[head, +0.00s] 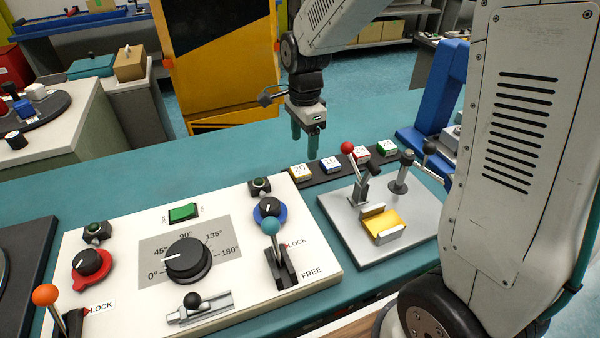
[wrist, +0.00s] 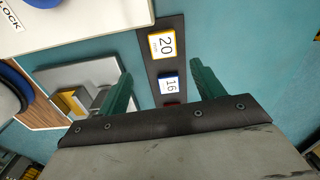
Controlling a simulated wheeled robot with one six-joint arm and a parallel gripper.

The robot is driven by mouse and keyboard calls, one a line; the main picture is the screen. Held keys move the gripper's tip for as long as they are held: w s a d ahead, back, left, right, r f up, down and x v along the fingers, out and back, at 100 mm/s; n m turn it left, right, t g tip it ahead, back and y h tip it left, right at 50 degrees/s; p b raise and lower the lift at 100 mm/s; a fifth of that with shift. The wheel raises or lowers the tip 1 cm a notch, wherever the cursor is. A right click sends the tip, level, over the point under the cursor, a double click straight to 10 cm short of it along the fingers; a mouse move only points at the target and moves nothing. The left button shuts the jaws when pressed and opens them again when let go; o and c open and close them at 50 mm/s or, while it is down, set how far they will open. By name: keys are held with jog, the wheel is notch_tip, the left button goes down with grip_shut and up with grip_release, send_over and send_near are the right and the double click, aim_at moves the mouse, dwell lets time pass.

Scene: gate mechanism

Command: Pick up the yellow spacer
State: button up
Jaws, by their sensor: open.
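A spacer with yellow sides and a white top marked 20 (head: 300,172) sits at the left end of a dark rail (head: 324,181) on the teal bench. It also shows in the wrist view (wrist: 166,43), upper middle. My gripper (head: 306,148) points down with its green fingers apart and empty, above and apart from the rail. In the wrist view, my gripper (wrist: 161,72) has the 20 spacer just beyond its fingertips, and the blue spacer marked 16 (wrist: 170,85) lies between the fingers.
The blue spacer (head: 331,164), a red one (head: 361,154) and a green one (head: 387,147) share the rail. A grey plate (head: 345,240) in front carries a red-knobbed lever (head: 348,148) and a yellow block (head: 384,224) in a holder. A white control panel (head: 130,300) stands left.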

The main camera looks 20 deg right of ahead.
aim_at(300, 170)
jog(key=shift+m, duration=0.4)
jog(key=f, duration=0.9)
jog(key=shift+w+a, duration=0.3)
jog(key=shift+w, duration=0.05)
jog(key=shift+c, duration=0.4)
jog(key=shift+r, duration=0.1)
jog(key=c, duration=1)
